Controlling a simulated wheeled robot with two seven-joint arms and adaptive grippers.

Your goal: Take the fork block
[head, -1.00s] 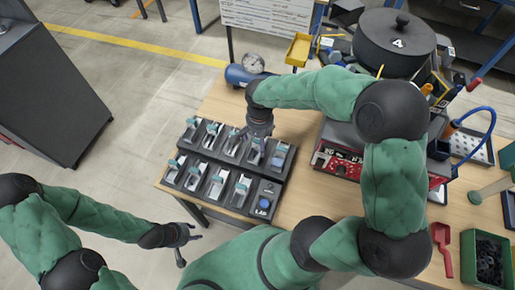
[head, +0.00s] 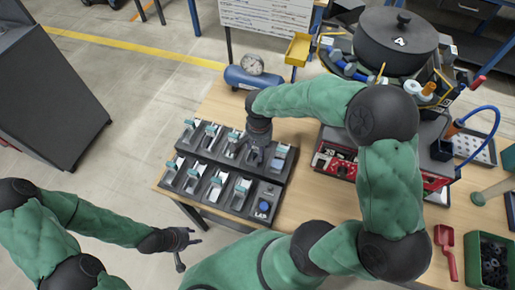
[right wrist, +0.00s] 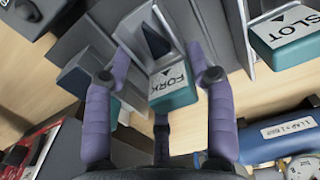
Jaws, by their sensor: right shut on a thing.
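The fork block (right wrist: 175,88) is grey with a teal end lettered FORK. It shows in the right wrist view between the two purple fingers of my right gripper (right wrist: 158,62), which is shut on it. In the head view my right gripper (head: 254,152) is over the back row of the dark block rack (head: 210,155), hiding most of the block. I cannot tell whether the block is clear of its seat. My left gripper (head: 190,245) is open and empty, left of the table's front edge.
A block lettered SLOT (right wrist: 290,38) stands close to the held one. Several similar blocks fill the rack. A blue cylinder with a gauge (head: 252,72) lies behind the rack. A red-fronted unit (head: 335,160) stands to its right, beneath my right arm.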

